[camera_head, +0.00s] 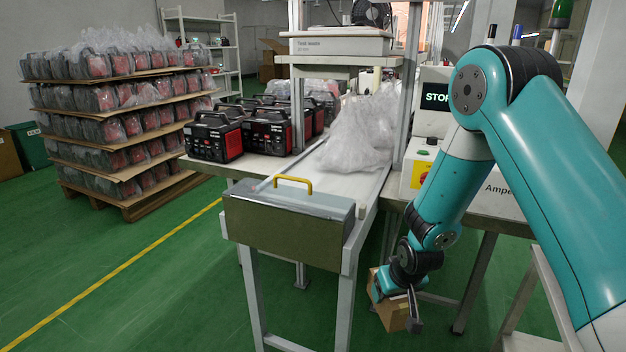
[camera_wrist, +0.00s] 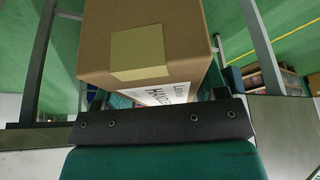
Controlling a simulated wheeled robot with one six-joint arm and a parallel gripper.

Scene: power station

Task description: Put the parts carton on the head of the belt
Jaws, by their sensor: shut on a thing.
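The parts carton is a small brown cardboard box (camera_head: 392,311), held low beside the front right leg of the belt's stand. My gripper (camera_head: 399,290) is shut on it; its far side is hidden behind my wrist. In the wrist view the carton (camera_wrist: 145,40) fills the upper middle, with a tan tape patch and a white printed label, beyond the dark gripper bar (camera_wrist: 160,122). The belt (camera_head: 345,180) runs away from the metal end box with a yellow handle (camera_head: 290,208). The carton is below the belt's height and apart from it.
A clear plastic-wrapped bundle (camera_head: 360,135) sits farther along the belt. Black and red power units (camera_head: 215,138) stand on the table to its left. A machine with a STOP screen (camera_head: 436,97) stands on the right. A loaded pallet (camera_head: 120,195) is at left; green floor lies between.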

